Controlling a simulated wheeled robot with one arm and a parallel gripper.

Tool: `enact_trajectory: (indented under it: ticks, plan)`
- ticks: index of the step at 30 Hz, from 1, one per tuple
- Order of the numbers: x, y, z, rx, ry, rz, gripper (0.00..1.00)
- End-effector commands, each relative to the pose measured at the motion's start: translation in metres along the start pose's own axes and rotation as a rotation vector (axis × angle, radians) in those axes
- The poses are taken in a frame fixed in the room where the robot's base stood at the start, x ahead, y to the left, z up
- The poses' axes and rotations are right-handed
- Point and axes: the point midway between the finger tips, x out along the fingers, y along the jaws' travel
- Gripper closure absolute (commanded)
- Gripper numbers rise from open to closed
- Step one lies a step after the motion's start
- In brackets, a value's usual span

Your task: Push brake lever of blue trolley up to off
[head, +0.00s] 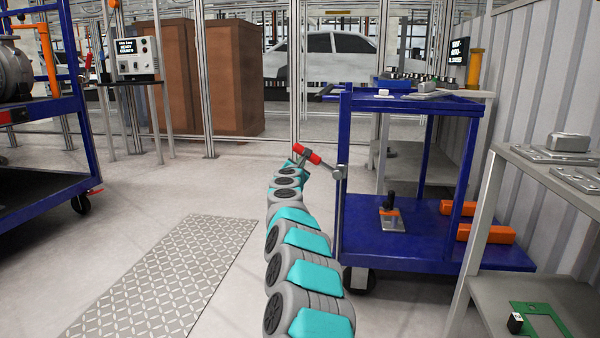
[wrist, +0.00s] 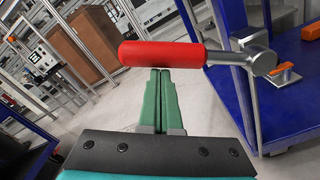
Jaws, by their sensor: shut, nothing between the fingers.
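The blue trolley (head: 405,255) stands right of the middle in the head view, and part of it shows at the right of the wrist view (wrist: 290,60). Its brake lever (head: 308,154) has a red grip and a metal rod running to a pivot on the near left post. In the wrist view the red grip (wrist: 162,54) lies across the picture, with its rod going right to the pivot. My gripper (wrist: 161,72) is shut and empty, its green fingertips together at the grip's lower edge. Whether they touch it I cannot tell. In the head view my arm hides the fingers.
Another blue trolley (head: 40,112) stands at the left. A grey workbench (head: 545,185) is close on the right. A patterned floor plate (head: 165,275) lies on open floor left of my arm. Brown cabinets (head: 235,80) stand behind a frame at the back.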

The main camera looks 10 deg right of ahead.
Motion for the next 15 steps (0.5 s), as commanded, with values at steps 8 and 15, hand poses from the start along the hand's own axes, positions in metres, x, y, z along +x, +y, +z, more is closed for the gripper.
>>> enact_trajectory:
  ticks: [8, 15]
  plan:
    - [0.002, 0.003, 0.035, 0.251, -0.006, 0.003, 1.0]
    - [0.002, 0.001, 0.057, 0.426, -0.005, 0.006, 1.0]
